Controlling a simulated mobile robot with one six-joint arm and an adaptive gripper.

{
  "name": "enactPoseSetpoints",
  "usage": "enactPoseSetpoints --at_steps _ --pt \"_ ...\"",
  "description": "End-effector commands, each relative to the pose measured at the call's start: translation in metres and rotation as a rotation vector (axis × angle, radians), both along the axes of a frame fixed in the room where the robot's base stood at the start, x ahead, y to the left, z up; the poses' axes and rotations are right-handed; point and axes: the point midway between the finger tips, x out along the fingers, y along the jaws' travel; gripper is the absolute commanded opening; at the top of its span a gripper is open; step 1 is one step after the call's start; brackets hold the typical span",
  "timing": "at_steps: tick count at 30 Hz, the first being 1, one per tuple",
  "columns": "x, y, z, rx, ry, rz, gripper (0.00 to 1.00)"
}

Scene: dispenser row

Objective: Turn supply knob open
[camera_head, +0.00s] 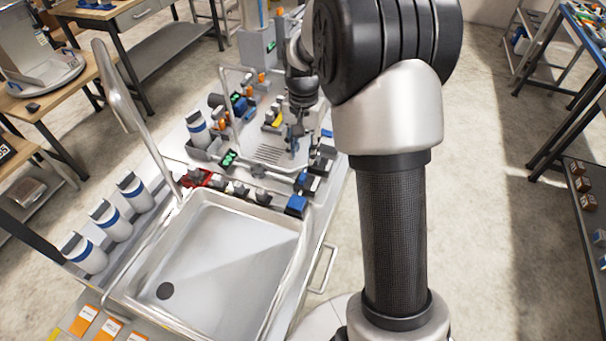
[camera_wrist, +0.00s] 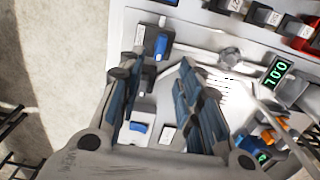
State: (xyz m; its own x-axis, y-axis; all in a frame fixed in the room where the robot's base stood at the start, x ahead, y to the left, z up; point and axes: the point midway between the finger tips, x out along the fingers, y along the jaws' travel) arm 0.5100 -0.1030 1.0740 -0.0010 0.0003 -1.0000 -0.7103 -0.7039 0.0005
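The supply knob cannot be picked out for sure, as the labels are too small to read. In the wrist view, a blue knob (camera_wrist: 161,46) sits on the pale panel just beyond my fingertips. In the head view my gripper (camera_head: 295,135) is small, over the right part of the dispenser bench; contact with any knob cannot be told.
A sink basin (camera_head: 230,250) lies in front, with a tall tap (camera_head: 120,90) on its left. Dark-labelled blocks and a red part (camera_head: 197,178) line its back edge. A green display (camera_wrist: 277,72) and orange parts (camera_wrist: 268,136) are to the right in the wrist view.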

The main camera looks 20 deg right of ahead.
Motion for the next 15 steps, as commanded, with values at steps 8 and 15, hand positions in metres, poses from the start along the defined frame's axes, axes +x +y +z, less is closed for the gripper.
enactPoseSetpoints --at_steps 8,15 --pt "-0.001 0.000 -0.062 0.001 0.002 0.001 0.33" --pt "0.000 0.000 -0.091 0.000 0.000 0.001 0.33"
